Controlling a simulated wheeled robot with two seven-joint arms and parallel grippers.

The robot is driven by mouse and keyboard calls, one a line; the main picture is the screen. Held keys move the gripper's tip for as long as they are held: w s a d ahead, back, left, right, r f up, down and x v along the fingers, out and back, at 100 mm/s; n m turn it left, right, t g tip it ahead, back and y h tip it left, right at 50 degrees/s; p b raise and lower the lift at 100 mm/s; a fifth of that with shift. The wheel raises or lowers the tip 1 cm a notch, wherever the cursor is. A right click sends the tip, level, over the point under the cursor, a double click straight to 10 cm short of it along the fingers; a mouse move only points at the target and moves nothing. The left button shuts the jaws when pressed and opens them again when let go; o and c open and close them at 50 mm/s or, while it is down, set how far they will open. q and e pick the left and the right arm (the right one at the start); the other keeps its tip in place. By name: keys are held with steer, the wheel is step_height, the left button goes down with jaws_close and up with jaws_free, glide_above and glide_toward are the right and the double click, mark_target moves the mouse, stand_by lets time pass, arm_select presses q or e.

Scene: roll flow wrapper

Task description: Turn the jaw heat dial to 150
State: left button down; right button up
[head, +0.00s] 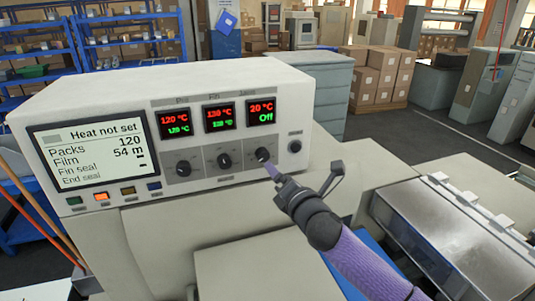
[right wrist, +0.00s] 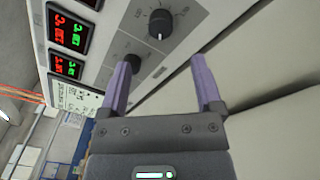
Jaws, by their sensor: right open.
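The heat panel is on the white machine housing (head: 100,105). The jaw heat dial (head: 262,154) is the rightmost of three dark dials, below the Jaws display (head: 262,111), which reads 20 °C in red and Off in green. My right gripper (head: 272,171) is at the lower right of this dial, its fingertips close to it; contact cannot be told. In the right wrist view the gripper (right wrist: 164,88) is open, with nothing between its two purple fingers. A dial (right wrist: 160,22) shows beyond the fingertips; which dial it is cannot be told. My left gripper is not in view.
The other two dials (head: 183,168) (head: 224,160) sit to the left. A black knob (head: 295,147) is close on the right. The status screen (head: 91,150) reads "Heat not set". Coloured buttons (head: 101,196) line the panel's lower edge. A clear cover (head: 450,235) stands at right.

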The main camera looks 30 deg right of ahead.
mark_target(264, 158)
steer(key=w, duration=0.5)
steer(key=w+d, duration=0.1)
steer(key=w, duration=0.2)
steer(key=shift+f, duration=0.1)
jaws_close()
